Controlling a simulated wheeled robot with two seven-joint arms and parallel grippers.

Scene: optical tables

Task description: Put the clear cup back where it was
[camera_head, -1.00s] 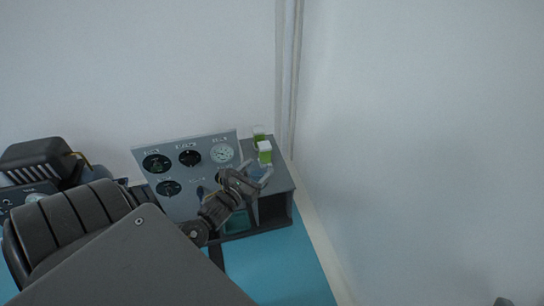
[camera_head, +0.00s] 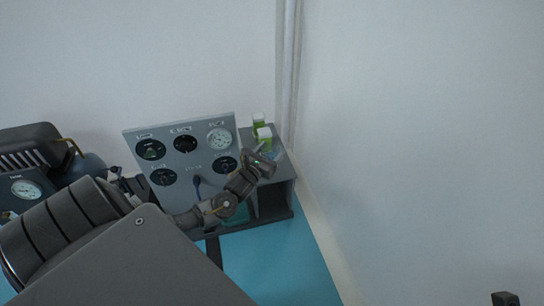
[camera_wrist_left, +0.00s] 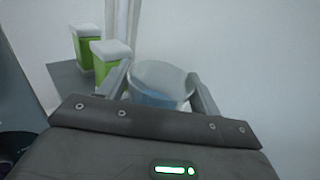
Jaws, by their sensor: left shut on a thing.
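The clear cup (camera_wrist_left: 160,84) is between the two fingers of my left gripper (camera_wrist_left: 162,88) in the left wrist view. The gripper is shut on it. The cup looks see-through with a bluish tint low down, and its lower part is hidden behind the gripper body. In the head view my left gripper (camera_head: 270,158) is over the right part of the grey shelf unit (camera_head: 281,172), just in front of the green-and-white containers. The cup is too small there to make out clearly. My right gripper is not recognisable in any view.
Two green containers with white tops (camera_head: 264,138) stand on the unit's top, close to the gripper. A gauge panel (camera_head: 180,150) stands to the left. White walls close in behind and right. The blue tabletop (camera_head: 275,262) is bare in front.

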